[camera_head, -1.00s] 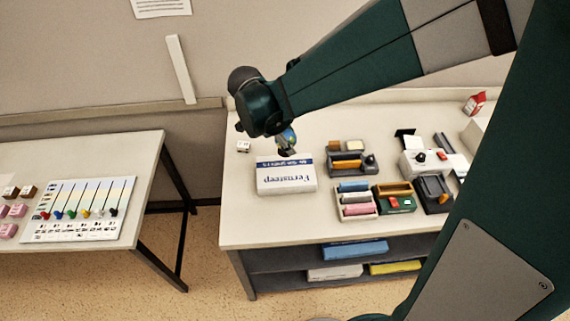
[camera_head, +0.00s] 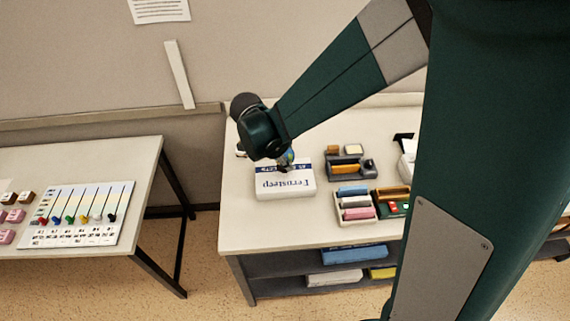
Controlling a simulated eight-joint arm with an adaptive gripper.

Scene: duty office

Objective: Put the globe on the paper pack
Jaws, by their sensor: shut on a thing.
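The paper pack (camera_head: 286,187) is a white block with a blue band and the word "Fernsteep", lying flat near the left end of the desk. My gripper (camera_head: 287,163) is over the back part of the pack, mostly hidden behind my dark green wrist. It is shut on the globe (camera_head: 290,156), of which only a small blue and green part shows. I cannot tell whether the globe touches the pack.
To the right of the pack are a dark organiser (camera_head: 350,168), a white tray of coloured rolls (camera_head: 355,204) and a green box (camera_head: 394,206). A small white object (camera_head: 240,150) is behind the pack. The desk in front is clear.

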